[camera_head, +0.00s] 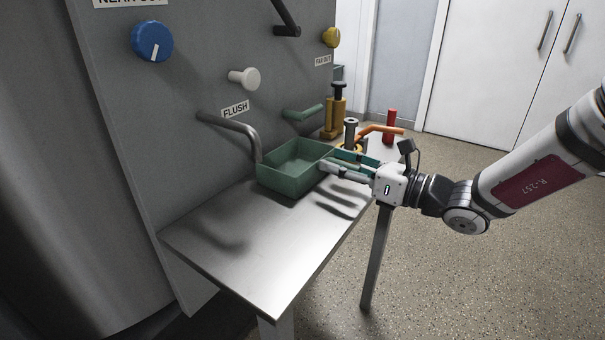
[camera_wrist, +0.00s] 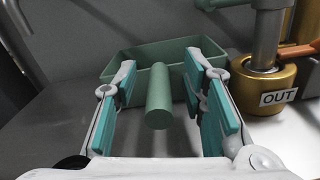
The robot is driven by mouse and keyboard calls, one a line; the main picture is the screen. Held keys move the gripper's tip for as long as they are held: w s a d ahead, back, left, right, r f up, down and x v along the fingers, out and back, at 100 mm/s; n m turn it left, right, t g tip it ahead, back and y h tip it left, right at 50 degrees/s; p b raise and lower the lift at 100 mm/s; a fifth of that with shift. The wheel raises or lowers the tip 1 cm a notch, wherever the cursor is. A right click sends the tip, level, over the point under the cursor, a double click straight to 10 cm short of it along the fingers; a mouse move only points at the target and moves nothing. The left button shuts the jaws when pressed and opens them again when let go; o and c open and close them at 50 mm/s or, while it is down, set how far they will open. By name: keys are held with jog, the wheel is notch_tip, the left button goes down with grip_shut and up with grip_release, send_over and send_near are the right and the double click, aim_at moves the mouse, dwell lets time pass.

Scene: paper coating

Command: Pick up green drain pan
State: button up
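The green drain pan (camera_head: 283,182) is an open rectangular tray on the metal shelf, against the grey panel. In the wrist view the pan (camera_wrist: 140,60) is ahead, and its round green handle (camera_wrist: 160,98) points toward the camera. My gripper (camera_head: 332,160) is at the pan's right side in the head view. In the wrist view my gripper (camera_wrist: 160,70) is open, with teal-padded fingers on either side of the handle. Gaps show between the handle and both pads. The handle is mostly hidden by my fingers in the head view.
The metal shelf (camera_head: 245,240) is bare in front of the pan. A bent FLUSH pipe (camera_head: 235,128) and a green lever (camera_head: 302,113) are close above the pan. A gold OUT fitting (camera_wrist: 262,88) with an orange handle (camera_wrist: 300,52) stands close right of my gripper. A red cylinder (camera_head: 390,125) is behind.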

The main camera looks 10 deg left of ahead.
jog(key=shift+w+a, duration=0.1)
jog(key=shift+a, duration=0.2)
jog(key=shift+c, duration=0.5)
grip_shut()
jog(key=shift+r, duration=0.2)
notch_tip(320, 180, up, 3)
jog(key=p, duration=0.3)
jog(key=shift+p, duration=0.3)
jog(key=shift+r+p, duration=0.35)
jog(key=s+d+p, duration=0.3)
jog(key=s+p, duration=0.3)
jog(key=s, duration=0.1)
jog(key=s+d+r+p, duration=0.1)
jog(key=s+d+p, duration=0.2)
jog(key=s+p, duration=0.3)
jog(key=shift+s+d, duration=0.15)
jog(key=shift+s, duration=0.65)
